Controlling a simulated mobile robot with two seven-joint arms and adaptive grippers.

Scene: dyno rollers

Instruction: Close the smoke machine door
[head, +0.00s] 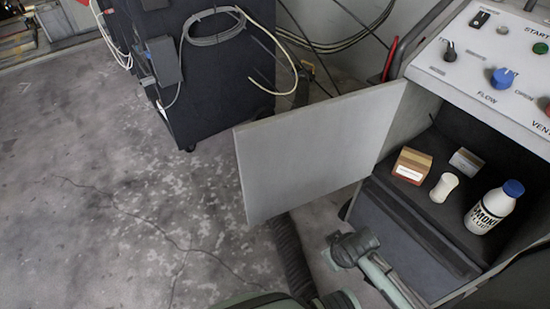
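The smoke machine door (318,145) is a flat grey panel. It stands wide open, swung out to the left of the machine's compartment. The smoke machine (440,75) is at the right, with a sloped light control panel on top. Its dark compartment (405,222) is open to view. Grey-green and dark parts of my own arms show at the bottom, below the door and in front of the compartment. They look apart from the door. I cannot make out clear fingertips on either arm.
Inside the compartment are a white bottle with a blue cap (490,210), a small white piece (444,187), a brown box (412,166) and another small box (466,162). A dark cabinet with cables (205,85) stands behind the door. Floor at left is clear.

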